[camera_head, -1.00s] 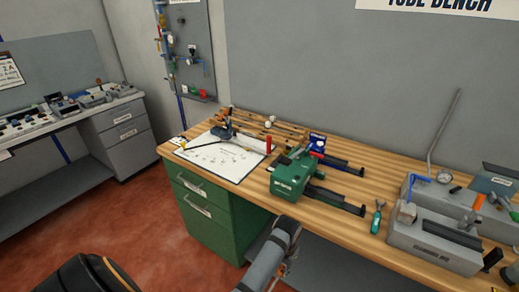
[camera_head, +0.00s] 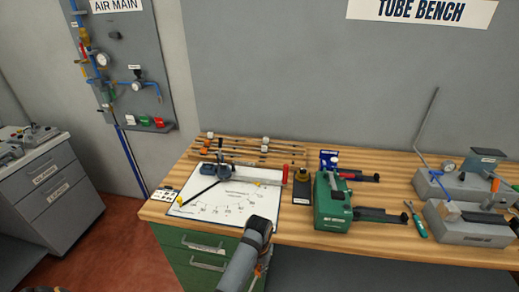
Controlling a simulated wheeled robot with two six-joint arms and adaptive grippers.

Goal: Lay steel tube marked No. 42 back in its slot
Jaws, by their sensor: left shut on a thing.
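One of my arms, grey with a dark wrist, rises from the bottom centre in front of the bench. The small orange-and-metal part beside it looks like my left gripper (camera_head: 264,262). It is shut, but what it holds is too small and hidden to make out. It is low, at the bench's front edge. A rack (camera_head: 228,148) with several thin tubes or rods lies along the back left of the bench. No number is readable, so I cannot tell which is No. 42 or which slot is its own. My right gripper is not in view.
A white drawing sheet (camera_head: 232,208) with a blue-grey tool (camera_head: 213,170) lies on the bench. Grey fixtures (camera_head: 470,229) stand at the right. Green drawers (camera_head: 195,255) are below.

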